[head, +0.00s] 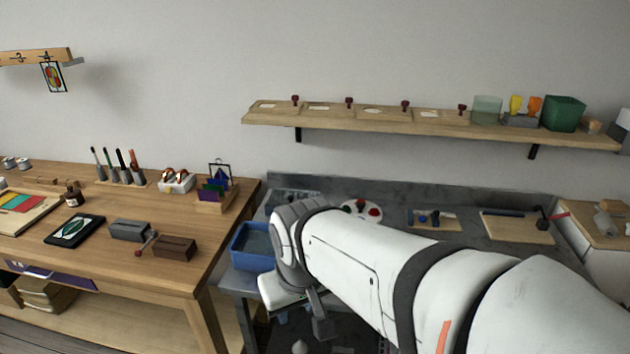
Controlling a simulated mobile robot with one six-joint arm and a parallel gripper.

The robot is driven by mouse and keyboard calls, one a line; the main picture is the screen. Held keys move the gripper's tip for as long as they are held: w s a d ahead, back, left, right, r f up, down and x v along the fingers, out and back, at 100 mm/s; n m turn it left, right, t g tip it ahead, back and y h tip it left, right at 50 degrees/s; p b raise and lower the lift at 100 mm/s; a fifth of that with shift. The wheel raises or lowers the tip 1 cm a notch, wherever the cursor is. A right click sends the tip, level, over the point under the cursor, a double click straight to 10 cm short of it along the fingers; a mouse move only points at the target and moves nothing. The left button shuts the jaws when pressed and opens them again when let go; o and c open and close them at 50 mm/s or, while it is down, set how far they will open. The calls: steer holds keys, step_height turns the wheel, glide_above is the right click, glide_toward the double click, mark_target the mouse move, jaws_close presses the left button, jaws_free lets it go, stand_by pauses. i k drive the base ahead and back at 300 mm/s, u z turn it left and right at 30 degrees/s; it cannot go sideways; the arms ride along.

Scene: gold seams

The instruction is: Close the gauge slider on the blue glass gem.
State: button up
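A small wooden board (450,226) on the grey bench carries blue and dark pieces. A blue piece (435,217) on it could be the glass gem, but it is too small to be sure. I cannot make out the gauge slider or whether it touches the gem. My white arm reaches across from the lower right. My gripper (322,325) hangs below the wrist, near the front edge of the bench and left of the board. A dark finger-like part shows, but the opening between the fingertips cannot be made out.
A blue bin (254,248) stands left of my wrist. A round white palette (361,211) with red spots lies behind my arm. Another board (517,228) with a dark tool lies right. A wooden table (110,265) fills the left; a wall shelf (440,124) hangs above.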

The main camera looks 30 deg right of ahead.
mark_target(435, 222)
steer(key=u, duration=0.7)
steer(key=k, duration=0.75)
steer(key=z, duration=1.8)
steer(key=i, duration=1)
steer(key=z, duration=0.05)
